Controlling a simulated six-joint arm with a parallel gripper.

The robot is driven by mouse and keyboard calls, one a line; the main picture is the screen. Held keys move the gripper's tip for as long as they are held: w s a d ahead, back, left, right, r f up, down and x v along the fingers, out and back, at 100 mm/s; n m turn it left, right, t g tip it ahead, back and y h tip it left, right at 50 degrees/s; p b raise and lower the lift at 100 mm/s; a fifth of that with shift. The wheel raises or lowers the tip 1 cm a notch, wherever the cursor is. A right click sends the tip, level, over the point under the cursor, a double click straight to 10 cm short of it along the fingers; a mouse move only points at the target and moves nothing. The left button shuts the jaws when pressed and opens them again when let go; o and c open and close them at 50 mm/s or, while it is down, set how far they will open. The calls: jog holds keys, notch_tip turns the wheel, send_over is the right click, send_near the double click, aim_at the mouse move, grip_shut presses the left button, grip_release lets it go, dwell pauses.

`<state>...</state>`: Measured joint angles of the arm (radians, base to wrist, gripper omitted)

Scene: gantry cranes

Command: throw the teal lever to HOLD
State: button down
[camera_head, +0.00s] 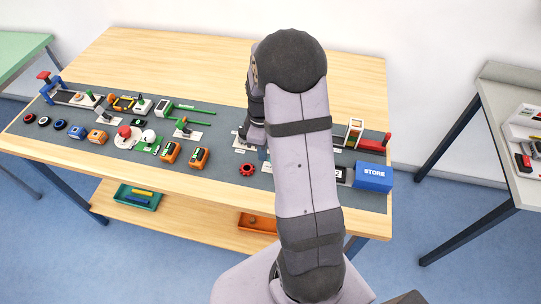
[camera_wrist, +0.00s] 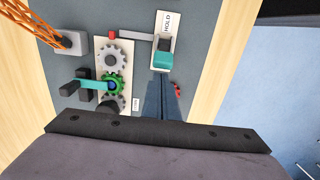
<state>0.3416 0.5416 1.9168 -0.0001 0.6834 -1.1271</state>
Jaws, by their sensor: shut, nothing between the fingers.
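In the wrist view the teal lever (camera_wrist: 163,60) shows as a teal block at the lower end of a white plate (camera_wrist: 158,36). The word HOLD (camera_wrist: 168,23) is printed at the plate's upper end, with a dark block between it and the teal block. My gripper (camera_wrist: 161,80) is shut and empty, its fingertips just below the teal block in the picture; I cannot tell whether they touch it. In the head view my gripper (camera_head: 244,136) is low over the bench, and my arm hides the lever.
A grey bar with a red tip (camera_wrist: 112,36) reaches left from the plate towards grey and green gears (camera_wrist: 114,84). A teal bar (camera_wrist: 92,83) meets the green gear. An orange lattice mast (camera_wrist: 45,25) stands upper left. A blue STORE box (camera_head: 374,176) is at the bench's right.

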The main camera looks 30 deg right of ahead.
jog(key=shift+d, duration=0.1)
jog(key=shift+s+d, duration=1.3)
jog(key=shift+s, duration=0.05)
jog(key=shift+w+a, duration=0.15)
jog(key=shift+w+a+p, duration=0.3)
jog(key=shift+p, duration=0.05)
notch_tip(320, 180, up, 7)
jog(key=p, duration=0.6)
